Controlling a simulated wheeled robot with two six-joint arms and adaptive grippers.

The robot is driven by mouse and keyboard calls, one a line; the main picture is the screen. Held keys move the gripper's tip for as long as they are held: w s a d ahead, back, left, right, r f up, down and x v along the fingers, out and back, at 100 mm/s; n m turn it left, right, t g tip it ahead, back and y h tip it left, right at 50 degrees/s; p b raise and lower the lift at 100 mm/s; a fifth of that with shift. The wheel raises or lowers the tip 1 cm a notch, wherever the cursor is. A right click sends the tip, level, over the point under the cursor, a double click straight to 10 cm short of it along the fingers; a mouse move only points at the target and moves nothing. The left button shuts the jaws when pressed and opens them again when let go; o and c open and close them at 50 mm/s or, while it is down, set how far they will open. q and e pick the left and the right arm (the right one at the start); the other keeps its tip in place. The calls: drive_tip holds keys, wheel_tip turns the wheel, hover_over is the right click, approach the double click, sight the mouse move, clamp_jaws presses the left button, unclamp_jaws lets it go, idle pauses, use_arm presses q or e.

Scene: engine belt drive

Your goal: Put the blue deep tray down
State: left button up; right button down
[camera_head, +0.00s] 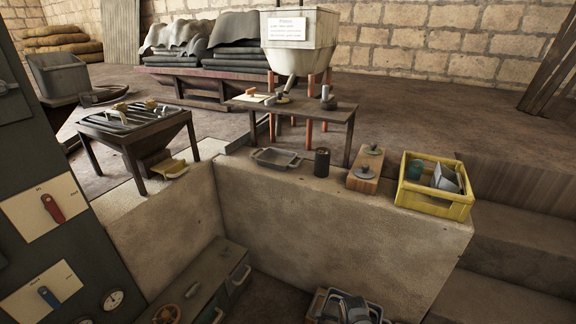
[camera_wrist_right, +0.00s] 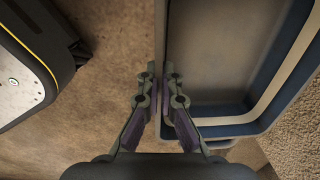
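The blue deep tray (camera_wrist_right: 232,116) fills the right side of the right wrist view; its inside is pale and looks empty. My right gripper (camera_wrist_right: 162,82) has its fingers on either side of the tray's left wall and looks shut on it. In the head view, the tray's rim (camera_head: 376,306) and my right gripper (camera_head: 352,308) show at the bottom edge, partly cut off. I cannot tell whether the tray touches a surface below. My left gripper is in neither view.
A stone ledge (camera_head: 340,225) carries a grey tray (camera_head: 277,158), a dark can (camera_head: 321,162), a wooden block (camera_head: 363,180) and a yellow crate (camera_head: 432,203). A dark green chest (camera_head: 205,285) stands below at left. Steps (camera_head: 530,240) are at right.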

use_arm(q)
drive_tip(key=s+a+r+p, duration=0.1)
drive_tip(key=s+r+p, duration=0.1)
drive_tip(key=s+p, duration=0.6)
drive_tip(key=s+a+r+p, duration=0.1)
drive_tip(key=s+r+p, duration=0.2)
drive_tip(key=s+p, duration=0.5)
drive_tip(key=p, duration=0.4)
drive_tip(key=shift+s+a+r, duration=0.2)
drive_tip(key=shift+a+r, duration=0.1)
